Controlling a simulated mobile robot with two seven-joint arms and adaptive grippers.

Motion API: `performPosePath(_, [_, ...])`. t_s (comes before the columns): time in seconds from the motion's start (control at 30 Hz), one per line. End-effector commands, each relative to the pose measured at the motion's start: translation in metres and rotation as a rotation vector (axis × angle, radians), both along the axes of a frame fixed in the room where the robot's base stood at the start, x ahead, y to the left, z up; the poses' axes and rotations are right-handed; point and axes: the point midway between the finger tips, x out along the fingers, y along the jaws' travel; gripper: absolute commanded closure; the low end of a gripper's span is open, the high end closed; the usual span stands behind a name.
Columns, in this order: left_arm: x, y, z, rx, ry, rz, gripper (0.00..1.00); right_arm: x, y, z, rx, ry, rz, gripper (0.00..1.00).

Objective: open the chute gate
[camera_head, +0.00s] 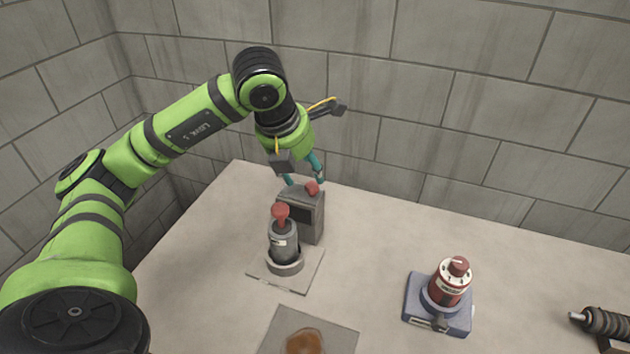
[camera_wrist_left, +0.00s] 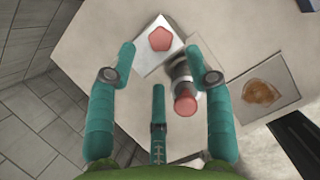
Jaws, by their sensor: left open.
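A grey box (camera_head: 313,222), which looks like the chute, stands at the back of the table with a red knob (camera_head: 312,187) on top. The knob shows as a red five-sided shape in the left wrist view (camera_wrist_left: 160,39). A dark area on the box's front is partly hidden, so I cannot tell how the gate sits. My right gripper is out of view.
A grey cylinder with a red-topped handle (camera_head: 283,243) stands on a plate just before the box. A red dial device (camera_head: 450,285) on a blue base sits right. A brown lump (camera_head: 304,342) lies on a grey mat. A block wall rises close behind.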

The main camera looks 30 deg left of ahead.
Motion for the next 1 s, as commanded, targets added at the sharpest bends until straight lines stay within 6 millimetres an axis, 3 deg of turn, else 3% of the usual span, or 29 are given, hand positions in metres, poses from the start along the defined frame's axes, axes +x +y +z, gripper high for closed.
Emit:
performPosePath(0.3, [0.017, -0.001, -0.04, -0.004, 0.003, -0.002, 0.48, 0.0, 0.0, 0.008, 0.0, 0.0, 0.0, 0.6])
performPosePath(0.67, [0.02, -0.002, -0.048, -0.004, 0.0, -0.004, 0.48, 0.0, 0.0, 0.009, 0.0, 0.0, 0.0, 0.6])
performPosePath(0.8, [0.019, -0.002, -0.048, -0.004, 0.0, -0.004, 1.0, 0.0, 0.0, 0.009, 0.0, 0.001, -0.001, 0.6])
performPosePath(1.0, [0.019, -0.002, -0.048, -0.004, 0.001, -0.004, 1.0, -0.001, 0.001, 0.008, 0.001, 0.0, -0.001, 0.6])
